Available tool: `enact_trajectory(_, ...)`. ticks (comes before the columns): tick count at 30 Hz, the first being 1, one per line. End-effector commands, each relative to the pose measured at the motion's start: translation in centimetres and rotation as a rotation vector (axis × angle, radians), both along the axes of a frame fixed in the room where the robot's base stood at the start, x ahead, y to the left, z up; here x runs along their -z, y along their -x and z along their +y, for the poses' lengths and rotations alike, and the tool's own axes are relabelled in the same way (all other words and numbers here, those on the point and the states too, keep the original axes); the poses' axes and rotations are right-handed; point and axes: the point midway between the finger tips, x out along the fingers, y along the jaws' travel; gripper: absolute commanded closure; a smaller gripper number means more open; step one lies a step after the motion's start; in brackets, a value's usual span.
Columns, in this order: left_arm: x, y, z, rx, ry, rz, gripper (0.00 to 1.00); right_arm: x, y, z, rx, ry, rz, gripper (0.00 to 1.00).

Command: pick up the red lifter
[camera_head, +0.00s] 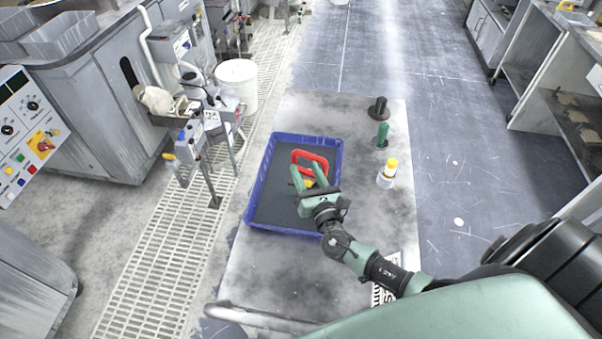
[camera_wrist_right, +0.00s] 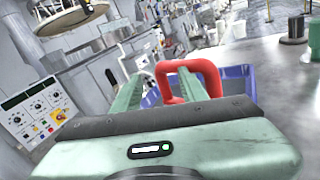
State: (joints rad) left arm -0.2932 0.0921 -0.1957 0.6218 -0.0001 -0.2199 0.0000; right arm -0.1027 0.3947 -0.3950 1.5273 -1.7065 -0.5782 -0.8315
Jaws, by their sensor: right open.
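The red lifter (camera_head: 322,157) is in the blue tray (camera_head: 251,197), its red loop handle standing up, with a bit of yellow low beside it. My right gripper (camera_head: 307,174) is open over the tray, right at the lifter. In the right wrist view the red handle (camera_wrist_right: 213,72) shows just beyond and between the two green fingers (camera_wrist_right: 154,88); one finger overlaps part of it. I cannot tell whether the fingers touch it. The lifter's lower part is mostly hidden by my gripper. My left gripper is not in view.
The tray lies on a grey table (camera_head: 385,220). To its right stand a yellow-capped bottle (camera_head: 387,174), a green cylinder (camera_head: 382,135) and a dark knobbed piece (camera_head: 379,108). A white bucket (camera_head: 237,86) and machines stand to the left.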

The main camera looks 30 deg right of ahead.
Motion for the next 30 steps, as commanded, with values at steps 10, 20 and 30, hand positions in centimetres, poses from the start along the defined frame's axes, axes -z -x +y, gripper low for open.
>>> enact_trajectory(10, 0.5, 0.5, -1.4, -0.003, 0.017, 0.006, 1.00, 0.1, -3.5, -1.2, 0.003, 0.000, 0.000, 0.56)
enact_trajectory(20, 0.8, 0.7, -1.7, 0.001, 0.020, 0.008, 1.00, 0.1, -6.0, -1.5, 0.000, -0.001, 0.002, 0.56)
enact_trajectory(30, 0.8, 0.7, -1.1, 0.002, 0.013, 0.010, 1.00, 0.1, -6.0, -1.5, 0.000, -0.001, 0.002, 1.00)
